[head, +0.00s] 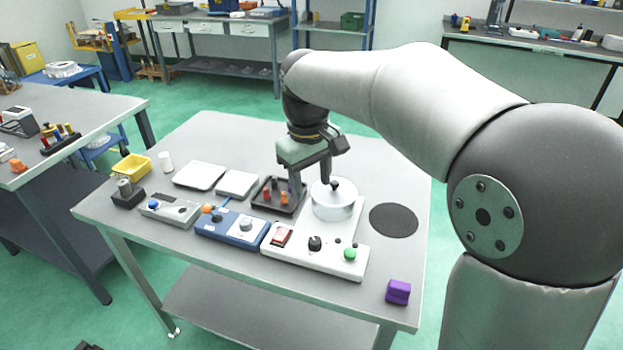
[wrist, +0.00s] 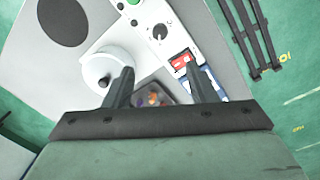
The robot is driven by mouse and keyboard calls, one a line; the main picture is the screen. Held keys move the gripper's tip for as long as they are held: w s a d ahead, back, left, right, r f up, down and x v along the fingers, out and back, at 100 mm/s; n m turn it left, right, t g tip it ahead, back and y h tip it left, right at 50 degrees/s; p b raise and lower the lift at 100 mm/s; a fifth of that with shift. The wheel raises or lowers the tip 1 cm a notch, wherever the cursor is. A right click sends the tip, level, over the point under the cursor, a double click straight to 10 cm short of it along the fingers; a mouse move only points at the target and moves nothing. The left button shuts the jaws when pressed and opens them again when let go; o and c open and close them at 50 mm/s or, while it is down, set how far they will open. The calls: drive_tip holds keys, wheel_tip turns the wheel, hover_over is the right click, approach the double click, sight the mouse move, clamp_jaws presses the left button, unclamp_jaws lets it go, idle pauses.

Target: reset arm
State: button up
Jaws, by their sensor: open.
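My gripper (head: 309,178) hangs from my arm over the back middle of the grey table (head: 190,245), above a dark tray and beside a white lidded pot. In the wrist view my gripper (wrist: 160,88) shows two dark fingers spread apart with nothing between them. The pot (head: 333,201) has a black knob and stands at the back of a white control panel (head: 300,253). The dark tray (head: 262,204) holds small red and orange pieces. In the wrist view the pot (wrist: 92,68) lies left of the fingers, and the tray shows partly between them.
A round black mat (head: 394,220) and a purple block (head: 398,291) lie on the table's right side. A blue panel (head: 228,232), a grey panel (head: 170,209), white trays (head: 199,176) and a yellow bin (head: 132,167) fill the left. Bare tabletop lies around the mat.

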drive_tip(key=s+d+f+m, duration=0.3)
drive_tip(key=s+d+f, duration=0.3)
drive_tip(key=s, duration=0.5)
drive_tip(key=s+d+f+m, duration=0.4)
drive_tip(key=s+d+f, duration=0.2)
drive_tip(key=s, duration=0.4)
drive_tip(key=shift+s+d+y, duration=0.3)
drive_tip(key=shift+s+d, duration=0.1)
drive_tip(key=shift+d, duration=0.35)
